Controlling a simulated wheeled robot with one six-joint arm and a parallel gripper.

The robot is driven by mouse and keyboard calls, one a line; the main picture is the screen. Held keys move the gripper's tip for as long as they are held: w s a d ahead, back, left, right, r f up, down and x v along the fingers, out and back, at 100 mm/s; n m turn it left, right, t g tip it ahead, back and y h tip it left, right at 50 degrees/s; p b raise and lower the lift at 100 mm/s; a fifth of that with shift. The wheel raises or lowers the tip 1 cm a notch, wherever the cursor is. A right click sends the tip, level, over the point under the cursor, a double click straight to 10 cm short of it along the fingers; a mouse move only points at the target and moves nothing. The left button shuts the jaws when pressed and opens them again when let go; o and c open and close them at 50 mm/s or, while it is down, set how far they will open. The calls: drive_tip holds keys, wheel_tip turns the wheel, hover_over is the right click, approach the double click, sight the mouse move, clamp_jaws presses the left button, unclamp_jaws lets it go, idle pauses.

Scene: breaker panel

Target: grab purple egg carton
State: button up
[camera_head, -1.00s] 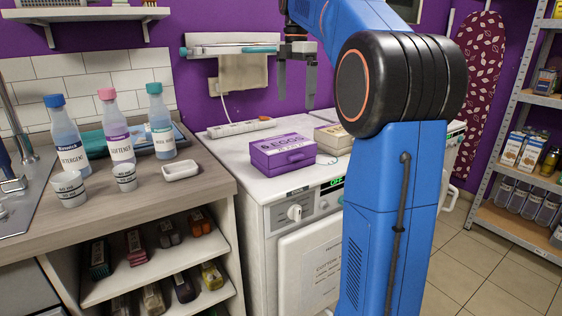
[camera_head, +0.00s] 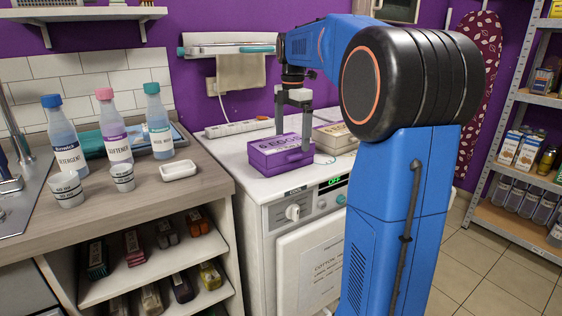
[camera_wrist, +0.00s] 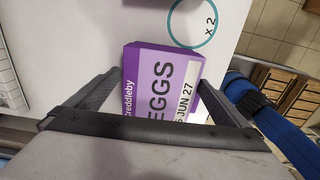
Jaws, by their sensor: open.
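The purple egg carton (camera_head: 276,157) lies flat on top of the white washing machine. In the wrist view the carton (camera_wrist: 160,85) shows its purple and white label with the word EGGS, and it lies between the two fingers. My gripper (camera_head: 293,138) is open and points down over the carton, one finger toward each side of it. In the wrist view my gripper (camera_wrist: 155,98) has its fingers spread wide. Whether a finger touches the carton I cannot tell. The carton's lower end is hidden by the gripper body in the wrist view.
A cream carton (camera_head: 336,136) sits right behind the purple one, close to my gripper. A white power strip (camera_head: 238,127) lies at the back of the washing machine (camera_head: 262,188). Bottles, cups and a soap dish (camera_head: 178,170) stand on the counter at left.

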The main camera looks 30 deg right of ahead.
drive_tip(key=shift+s+a+f, duration=0.1)
drive_tip(key=shift+a+f, duration=0.05)
drive_tip(key=shift+f, duration=2.15)
drive_tip(key=c, duration=0.7)
drive_tip(key=shift+r, duration=0.15)
